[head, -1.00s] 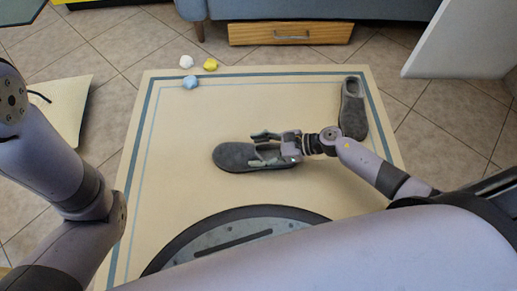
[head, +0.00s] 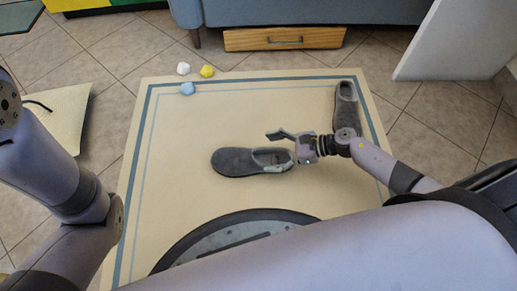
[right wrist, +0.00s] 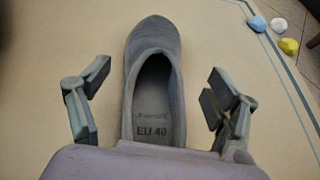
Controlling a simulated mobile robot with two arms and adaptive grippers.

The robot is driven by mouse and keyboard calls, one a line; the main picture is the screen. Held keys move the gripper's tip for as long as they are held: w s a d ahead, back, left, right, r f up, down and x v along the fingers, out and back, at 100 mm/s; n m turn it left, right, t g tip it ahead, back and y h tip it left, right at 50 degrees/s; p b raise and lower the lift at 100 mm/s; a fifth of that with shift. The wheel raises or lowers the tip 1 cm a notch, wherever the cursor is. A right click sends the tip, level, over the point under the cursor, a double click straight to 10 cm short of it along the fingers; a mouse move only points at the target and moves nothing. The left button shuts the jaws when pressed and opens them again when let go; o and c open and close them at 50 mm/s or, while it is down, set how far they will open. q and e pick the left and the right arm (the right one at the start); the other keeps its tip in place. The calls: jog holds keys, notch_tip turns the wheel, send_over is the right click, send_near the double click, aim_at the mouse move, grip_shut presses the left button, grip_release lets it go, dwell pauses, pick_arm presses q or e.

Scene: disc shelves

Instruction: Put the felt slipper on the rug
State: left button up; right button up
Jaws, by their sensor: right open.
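A dark grey felt slipper (head: 233,162) lies flat on the beige rug with blue border lines (head: 190,205), its toe to the left. In the right wrist view the slipper (right wrist: 153,42) has its toe away from me, and its insole reads EU 40. My right gripper (head: 278,151) is open at the slipper's heel end. In the right wrist view its fingers (right wrist: 157,82) stand on either side of the slipper, with gaps between. A second grey slipper (head: 346,103) lies at the rug's far right corner, partly behind my right arm. My left gripper is out of view.
A wooden drawer (head: 284,38) stands behind. The rug's left half is clear.

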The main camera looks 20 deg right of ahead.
jog(key=shift+p+v, duration=1.1)
jog(key=shift+v, duration=2.15)
